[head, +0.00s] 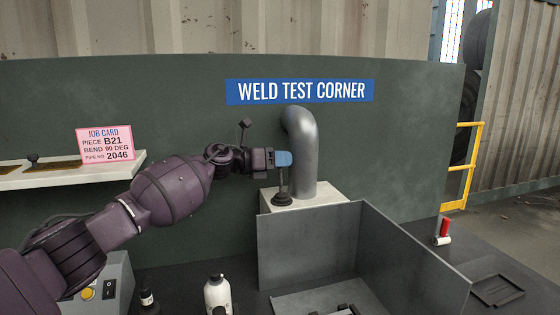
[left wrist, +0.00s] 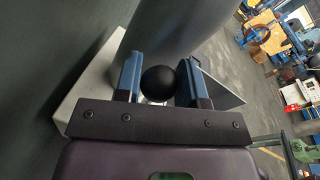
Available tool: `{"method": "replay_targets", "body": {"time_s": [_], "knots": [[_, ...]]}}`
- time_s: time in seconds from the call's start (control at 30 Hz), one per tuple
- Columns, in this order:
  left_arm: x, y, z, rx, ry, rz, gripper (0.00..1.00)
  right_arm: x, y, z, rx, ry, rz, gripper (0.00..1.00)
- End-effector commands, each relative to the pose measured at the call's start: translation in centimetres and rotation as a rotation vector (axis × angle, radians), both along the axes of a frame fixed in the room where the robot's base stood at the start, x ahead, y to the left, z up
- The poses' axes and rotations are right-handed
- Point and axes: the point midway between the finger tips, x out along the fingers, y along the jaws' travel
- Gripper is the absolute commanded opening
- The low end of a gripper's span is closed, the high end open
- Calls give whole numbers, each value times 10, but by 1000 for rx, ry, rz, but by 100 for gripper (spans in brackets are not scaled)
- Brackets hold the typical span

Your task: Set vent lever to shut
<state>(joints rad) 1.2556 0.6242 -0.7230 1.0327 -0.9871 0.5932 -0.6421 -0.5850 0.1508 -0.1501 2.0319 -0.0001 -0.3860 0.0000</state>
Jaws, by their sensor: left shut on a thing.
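A dark lever (head: 282,188) stands about upright on a round black base, on a white block beside a grey bent pipe (head: 308,150). No label shows on it, so I cannot tell its marked positions. My left gripper (head: 284,159) reaches in from the left at the lever's top. In the left wrist view, its blue fingers (left wrist: 158,84) stand on both sides of the lever's black ball knob (left wrist: 160,82) and are shut on it. The fingers hide the knob in the head view. My right gripper is in neither view.
A grey open-topped box (head: 310,243) stands in front of the white block (head: 335,200). A white shelf (head: 70,172) with a pink job card (head: 104,143) is at left. A red-handled item (head: 444,230) stands at right. The dark green wall (head: 400,150) is close behind.

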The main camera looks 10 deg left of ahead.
Motion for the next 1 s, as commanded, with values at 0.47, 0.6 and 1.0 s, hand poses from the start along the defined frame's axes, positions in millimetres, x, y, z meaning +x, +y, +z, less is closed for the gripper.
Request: {"method": "replay_targets", "body": {"time_s": [0.47, 0.6, 1.0], "knots": [[0, 0, 0, 1, -1, 1, 61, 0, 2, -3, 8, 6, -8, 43], [0, 0, 9, 1, -4, 0, 61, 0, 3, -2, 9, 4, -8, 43], [0, 1, 82, 2, -6, 1, 61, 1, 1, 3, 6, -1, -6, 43]]}}
